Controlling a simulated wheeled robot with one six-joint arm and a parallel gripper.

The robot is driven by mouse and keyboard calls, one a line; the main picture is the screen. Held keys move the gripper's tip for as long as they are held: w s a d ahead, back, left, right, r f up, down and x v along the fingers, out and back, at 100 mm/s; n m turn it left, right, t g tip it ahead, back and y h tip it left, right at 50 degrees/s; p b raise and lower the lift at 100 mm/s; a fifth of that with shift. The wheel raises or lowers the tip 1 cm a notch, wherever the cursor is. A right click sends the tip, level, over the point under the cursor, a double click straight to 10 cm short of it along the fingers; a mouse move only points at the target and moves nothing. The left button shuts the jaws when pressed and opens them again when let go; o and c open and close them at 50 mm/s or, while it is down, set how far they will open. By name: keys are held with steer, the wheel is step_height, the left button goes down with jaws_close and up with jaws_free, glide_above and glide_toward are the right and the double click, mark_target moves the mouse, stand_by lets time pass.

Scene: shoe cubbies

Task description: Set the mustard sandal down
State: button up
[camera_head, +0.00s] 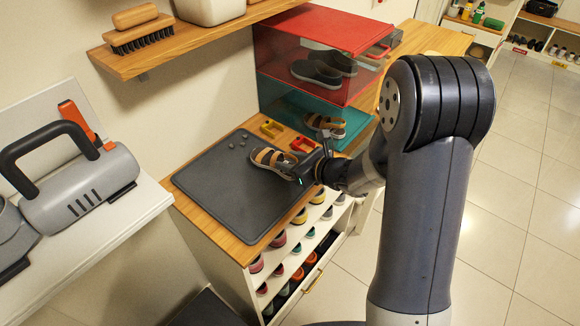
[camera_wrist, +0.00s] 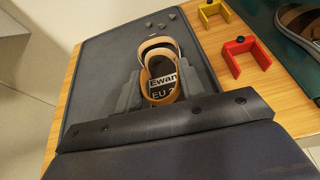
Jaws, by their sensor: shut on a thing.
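The mustard sandal (camera_head: 270,160) has tan straps and a dark insole, and shows over the right part of a dark grey mat (camera_head: 225,196) on the wooden cabinet top. In the wrist view the sandal (camera_wrist: 161,74) points away from me, with a label reading "Ewan" and "EU 2" on its insole. My gripper (camera_head: 300,170) is shut on the sandal, with grey fingers on both sides of its heel end in the wrist view (camera_wrist: 162,92). I cannot tell whether the sole touches the mat.
A yellow bracket (camera_head: 271,128) and a red bracket (camera_head: 303,145) stand right of the mat. Behind them are a red box (camera_head: 318,30) and a teal box (camera_head: 353,117) with shoes inside. A wall shelf (camera_head: 190,38) hangs above. The mat's left and front areas are clear.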

steer(key=shift+f, duration=1.15)
steer(key=shift+f+b, duration=0.25)
steer(key=shift+b, duration=0.25)
steer(key=o, duration=1)
steer(key=shift+r, duration=0.1)
steer(key=shift+r+p, duration=0.1)
steer(key=shift+p, duration=0.4)
